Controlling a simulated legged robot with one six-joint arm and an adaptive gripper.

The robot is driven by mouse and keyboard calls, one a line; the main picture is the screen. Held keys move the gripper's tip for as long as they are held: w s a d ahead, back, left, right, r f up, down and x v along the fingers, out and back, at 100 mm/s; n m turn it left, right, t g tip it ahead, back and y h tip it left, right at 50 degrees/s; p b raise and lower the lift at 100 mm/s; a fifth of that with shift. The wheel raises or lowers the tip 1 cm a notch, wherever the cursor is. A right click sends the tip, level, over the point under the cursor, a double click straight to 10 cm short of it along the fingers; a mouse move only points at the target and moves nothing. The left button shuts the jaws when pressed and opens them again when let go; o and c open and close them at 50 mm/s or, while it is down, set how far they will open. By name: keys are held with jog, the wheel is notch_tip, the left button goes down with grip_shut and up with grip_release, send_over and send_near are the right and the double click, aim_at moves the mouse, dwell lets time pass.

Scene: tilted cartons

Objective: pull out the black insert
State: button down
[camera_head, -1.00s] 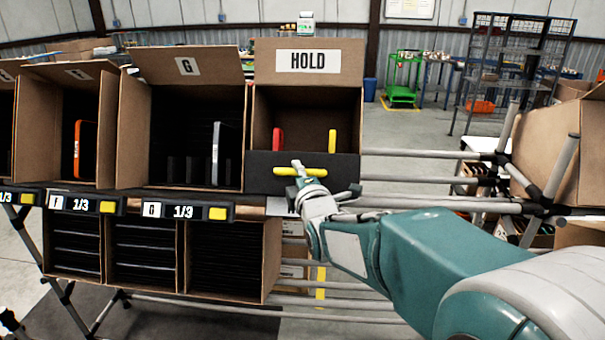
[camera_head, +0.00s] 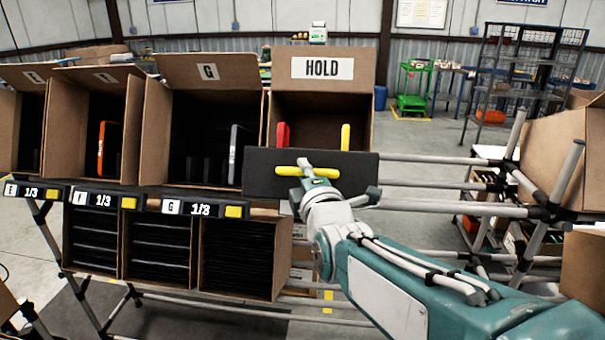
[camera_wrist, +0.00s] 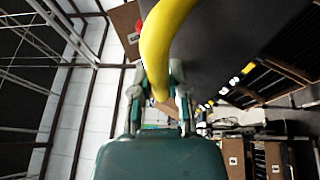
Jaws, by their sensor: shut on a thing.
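The black insert (camera_head: 352,165) is a dark panel with a yellow handle (camera_head: 299,171) on its front face, in front of the carton marked HOLD (camera_head: 322,68). The panel appears pulled toward me and overlaps the carton's front edges. My gripper (camera_head: 309,176) is shut on the yellow handle. In the wrist view the yellow handle (camera_wrist: 162,45) passes between my fingers, and the dark panel (camera_wrist: 225,40) fills the upper middle. A red item (camera_head: 283,135) and a yellow item (camera_head: 345,137) stand in the HOLD carton, their lower parts hidden by the panel.
The G carton (camera_head: 208,72) stands left of the HOLD carton, holding a grey-edged item (camera_head: 234,155). Another carton to its left holds an orange-edged item (camera_head: 103,148). Lower cartons (camera_head: 240,258) sit beneath. Grey rack tubes (camera_head: 440,160) run to the right.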

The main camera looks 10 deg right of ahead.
jog(key=shift+a+f, duration=0.1)
jog(key=shift+f, duration=0.1)
jog(key=c, duration=0.6)
grip_release()
jog(key=shift+s, duration=0.1)
jog(key=shift+a+r, duration=0.1)
jog(key=shift+a, duration=0.1)
jog(key=s+f, duration=0.1)
jog(key=s, duration=1.1)
jog(key=shift+d, duration=0.4)
